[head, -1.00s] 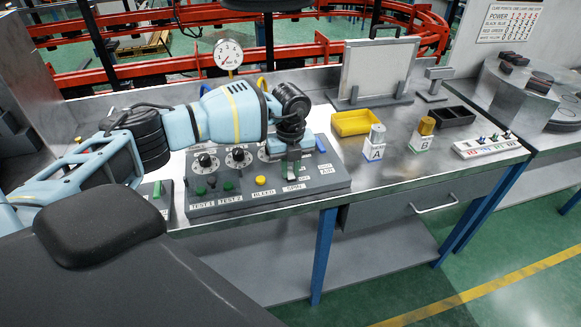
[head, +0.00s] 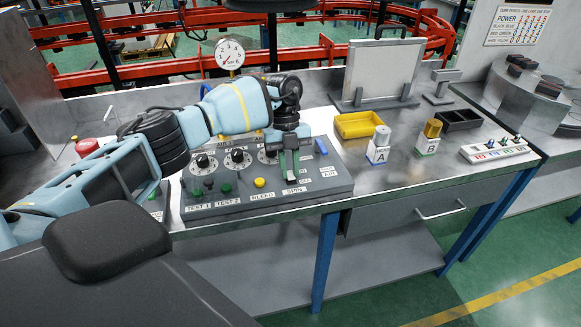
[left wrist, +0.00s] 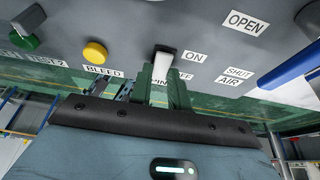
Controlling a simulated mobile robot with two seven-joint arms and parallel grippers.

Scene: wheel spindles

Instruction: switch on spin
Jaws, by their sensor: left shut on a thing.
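The grey control panel (head: 330,187) lies on the bench, with a SPIN label (head: 293,190) at its front edge. My left gripper (head: 290,165) reaches down over the panel just above that label. In the left wrist view its green fingers (left wrist: 165,85) are shut around the spin switch lever (left wrist: 163,65), which shows a pale shaft and a dark top. An ON label (left wrist: 194,56) is beside the lever; the fingers partly cover the SPIN and OFF labels below it. I cannot tell clearly which way the lever leans. My right gripper is not in view.
A yellow BLEED button (head: 260,183) is left of the lever, and a blue handle (head: 321,146) is to its right. A dial gauge (head: 229,53) rises behind the panel.

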